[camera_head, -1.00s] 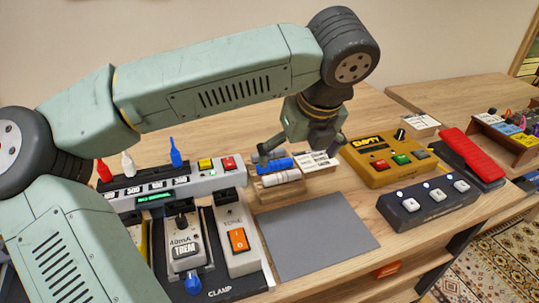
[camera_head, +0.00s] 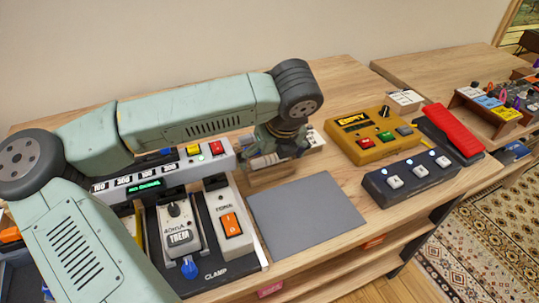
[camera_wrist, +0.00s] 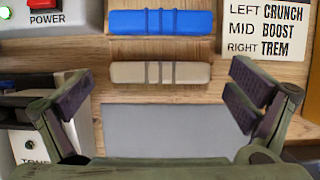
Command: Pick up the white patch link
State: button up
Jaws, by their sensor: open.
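The white patch link (camera_wrist: 160,72) looks pale beige in the wrist view, a short ribbed bar lying crosswise on the wooden rack. A blue link (camera_wrist: 160,23) lies parallel beyond it. My gripper (camera_wrist: 161,90) is open and empty, its fingers spread wider than the white link, one toward each end; I cannot tell the height gap. In the head view my gripper (camera_head: 281,148) hangs over the rack and hides much of it. A pale link (camera_head: 263,161) shows beside its left finger.
A grey mat (camera_head: 308,217) lies bare in front of the rack. Pedals and a power strip (camera_head: 160,180) stand to the left. A yellow unit (camera_head: 366,137) and a dark three-button switch (camera_head: 420,180) stand to the right. A label card (camera_wrist: 268,28) is close at the rack's right.

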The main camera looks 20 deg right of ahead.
jog(key=shift+w+f, duration=0.1)
jog(key=shift+f, duration=0.15)
jog(key=shift+c, duration=0.5)
jog(key=c, duration=1.1)
jog(key=shift+c, duration=0.2)
